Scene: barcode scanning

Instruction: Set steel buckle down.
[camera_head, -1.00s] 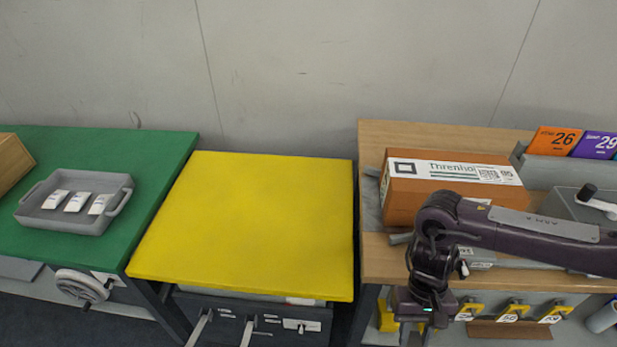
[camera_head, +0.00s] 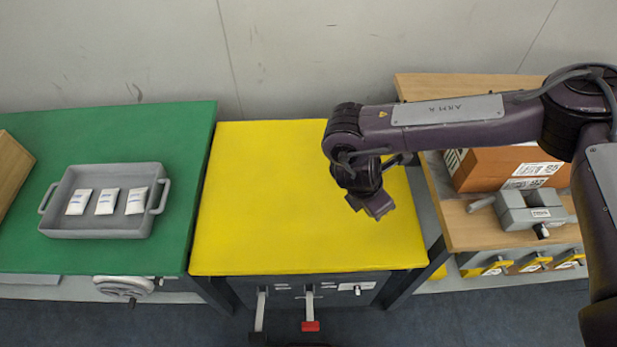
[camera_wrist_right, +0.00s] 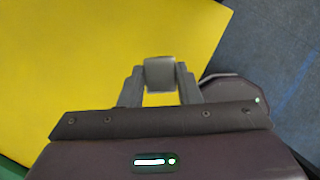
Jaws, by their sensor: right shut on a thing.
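The steel buckle (camera_wrist_right: 160,73) is a small grey piece between the fingertips of my right gripper (camera_wrist_right: 160,88) in the right wrist view. The gripper is shut on it. Behind it lies the yellow table top (camera_wrist_right: 80,60). In the head view my right gripper (camera_head: 378,208) hangs over the right part of the yellow table (camera_head: 270,200), and I cannot make out the buckle there. I cannot tell how high above the surface it is. My left gripper is not in view.
The yellow top is bare apart from my arm above it. A green table (camera_head: 110,135) at left carries a grey tray (camera_head: 95,232) with three white packets. The wooden bench (camera_head: 470,235) at right holds an orange-brown box (camera_head: 490,170) and a grey vise (camera_head: 530,210).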

